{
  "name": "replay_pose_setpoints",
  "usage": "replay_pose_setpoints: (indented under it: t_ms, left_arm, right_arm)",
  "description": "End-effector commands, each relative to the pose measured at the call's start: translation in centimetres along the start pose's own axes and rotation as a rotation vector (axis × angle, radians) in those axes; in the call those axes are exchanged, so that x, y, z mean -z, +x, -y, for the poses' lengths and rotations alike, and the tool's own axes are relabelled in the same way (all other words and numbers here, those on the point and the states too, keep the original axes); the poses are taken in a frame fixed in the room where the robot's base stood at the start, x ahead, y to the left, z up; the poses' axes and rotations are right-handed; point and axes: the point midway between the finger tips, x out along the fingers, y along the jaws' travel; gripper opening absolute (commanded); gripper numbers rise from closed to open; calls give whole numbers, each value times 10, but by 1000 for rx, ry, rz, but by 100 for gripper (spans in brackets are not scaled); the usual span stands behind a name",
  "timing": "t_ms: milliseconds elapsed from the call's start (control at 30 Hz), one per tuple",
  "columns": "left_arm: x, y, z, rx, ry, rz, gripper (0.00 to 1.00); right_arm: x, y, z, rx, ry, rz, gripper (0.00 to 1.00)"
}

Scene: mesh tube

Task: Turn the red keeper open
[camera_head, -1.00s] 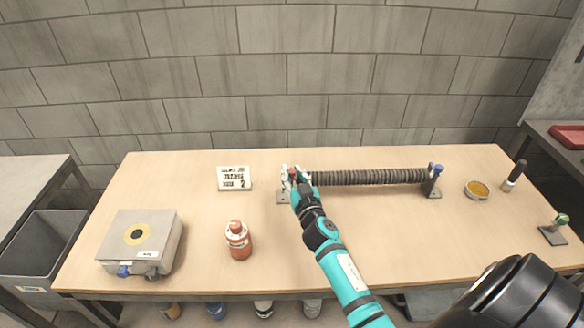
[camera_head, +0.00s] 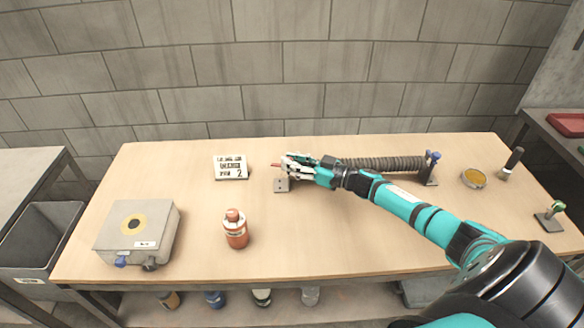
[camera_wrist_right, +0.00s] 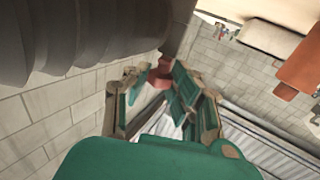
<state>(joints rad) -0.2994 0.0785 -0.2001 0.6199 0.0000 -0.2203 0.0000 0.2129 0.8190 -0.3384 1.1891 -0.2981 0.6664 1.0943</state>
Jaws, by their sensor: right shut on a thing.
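The red keeper (camera_head: 276,165) shows as a small red tip at the left end of the dark ribbed tube (camera_head: 385,164); the rest is hidden by my right gripper (camera_head: 290,164). The gripper is shut on the keeper, with its arm reaching in from the right. In the right wrist view, the keeper (camera_wrist_right: 160,75) is a red block between the fingers (camera_wrist_right: 168,88), and the ribbed tube (camera_wrist_right: 60,40) looms at upper left. The left stand's grey foot (camera_head: 281,185) shows below the gripper. My left gripper is not in view.
A right stand (camera_head: 431,170) with a blue knob (camera_head: 433,155) holds the tube's other end. A yellow dish (camera_head: 473,178) lies right. The front middle table is clear.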

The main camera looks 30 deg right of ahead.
Motion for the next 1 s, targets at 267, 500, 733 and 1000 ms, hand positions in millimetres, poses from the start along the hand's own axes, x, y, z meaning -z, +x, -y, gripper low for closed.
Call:
replay_pose_setpoints:
  t_ms: [267,500,733,1000]
  left_arm:
    - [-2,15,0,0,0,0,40]
    - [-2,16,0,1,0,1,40]
    - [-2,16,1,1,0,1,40]
    - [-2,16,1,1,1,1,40]
  right_arm:
    - [0,1,-2,79,-1,-2,0]
    - [2,0,-2,94,0,-2,0]
    - [2,1,-2,94,0,-2,0]
    - [1,1,-1,95,0,-1,47]
